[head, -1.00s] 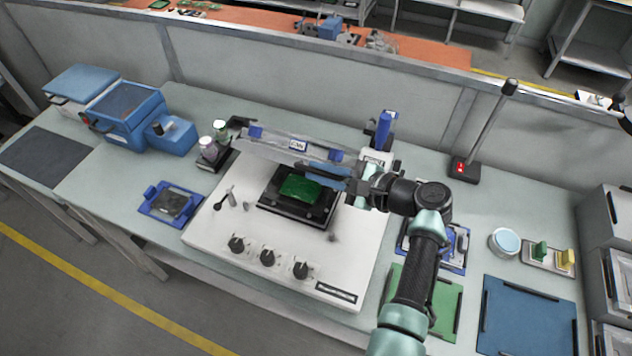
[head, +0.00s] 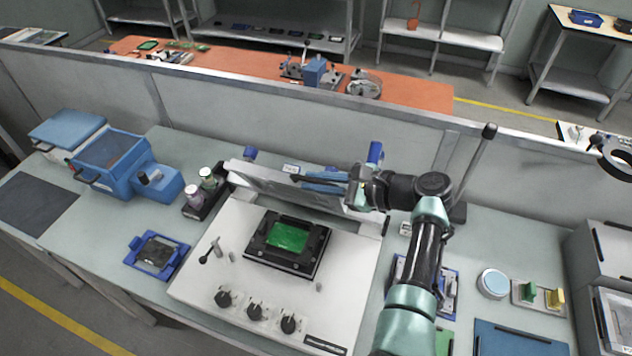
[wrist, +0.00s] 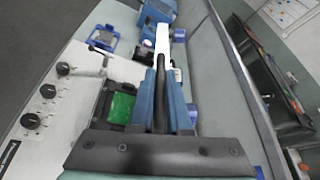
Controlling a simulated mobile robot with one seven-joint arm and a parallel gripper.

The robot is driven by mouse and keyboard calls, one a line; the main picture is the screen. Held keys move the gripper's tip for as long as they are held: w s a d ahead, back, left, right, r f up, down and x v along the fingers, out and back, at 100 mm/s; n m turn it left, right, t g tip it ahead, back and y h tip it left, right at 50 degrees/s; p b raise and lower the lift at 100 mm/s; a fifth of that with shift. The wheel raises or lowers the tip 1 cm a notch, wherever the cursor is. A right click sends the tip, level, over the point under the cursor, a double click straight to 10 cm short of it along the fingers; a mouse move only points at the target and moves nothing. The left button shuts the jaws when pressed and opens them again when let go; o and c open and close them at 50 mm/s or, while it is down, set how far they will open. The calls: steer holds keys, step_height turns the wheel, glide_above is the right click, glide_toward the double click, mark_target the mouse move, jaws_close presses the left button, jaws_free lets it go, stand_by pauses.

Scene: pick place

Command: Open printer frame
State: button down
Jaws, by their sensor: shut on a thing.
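The printer (head: 340,275) is a white box with black knobs along its front. Its frame (head: 262,184) is a pale grey panel, raised and standing steeply at the back of the printer. Below it, a green board (head: 289,236) lies uncovered in a black holder; the board also shows in the wrist view (wrist: 121,108). The fingertips partly hide the frame there.
A blue machine (head: 112,155), a rack of bottles (head: 203,192) and a blue fixture (head: 157,253) stand to the left. A dark pole (head: 475,165) rises at the back right. A grey partition (head: 300,130) runs behind the bench.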

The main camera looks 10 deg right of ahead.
stand_by(0.4)
steer(key=c, duration=0.9)
jaws_free()
steer(key=b+v, duration=0.2)
steer(key=v, duration=1.1)
steer(key=shift+b, duration=0.35)
